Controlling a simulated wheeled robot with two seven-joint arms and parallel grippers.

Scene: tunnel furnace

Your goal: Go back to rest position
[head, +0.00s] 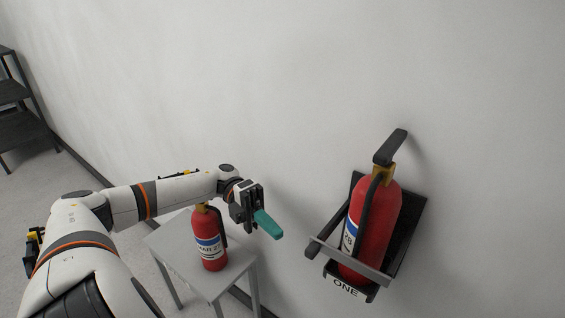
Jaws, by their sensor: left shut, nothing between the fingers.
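My left arm comes in from the left. Its gripper (267,224), with teal fingers, is shut and empty. It hangs in front of the wall, above and to the right of the small table and left of the wall-mounted extinguisher, apart from it. My right gripper is not in view.
A red fire extinguisher (208,238) stands upright on a small grey table (217,285), partly behind my arm. Another red extinguisher (377,228) sits in a black wall bracket (407,230) labelled ONE. A dark shelf (22,128) stands at the far left.

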